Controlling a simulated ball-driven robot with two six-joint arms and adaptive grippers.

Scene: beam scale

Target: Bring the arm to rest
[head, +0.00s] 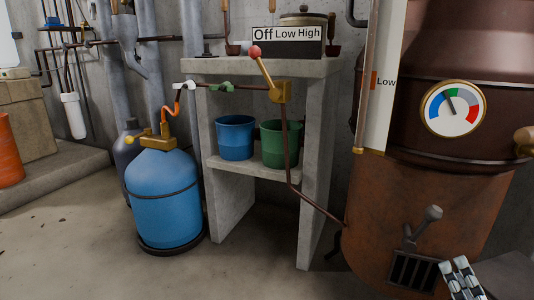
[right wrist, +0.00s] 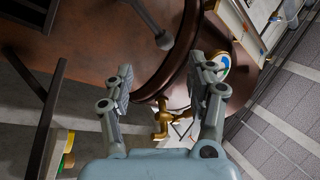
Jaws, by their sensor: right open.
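My right gripper (head: 454,265) shows at the bottom right of the head view, in front of the lower part of a rusty brown boiler (head: 420,205). In the right wrist view its two fingers (right wrist: 163,70) are spread apart with nothing held between them. The boiler (right wrist: 105,50) lies beyond the fingers there. A brass tap (right wrist: 161,120) shows in the gap between them, apparently farther off. My left gripper is in neither view.
The boiler carries a round gauge (head: 454,108), a dark handle (head: 425,222) and a vent grille (head: 413,270). A concrete shelf (head: 262,68) holds a blue bucket (head: 235,140) and a green bucket (head: 280,145). A blue gas bottle (head: 165,205) stands left. The floor (head: 250,270) in front is clear.

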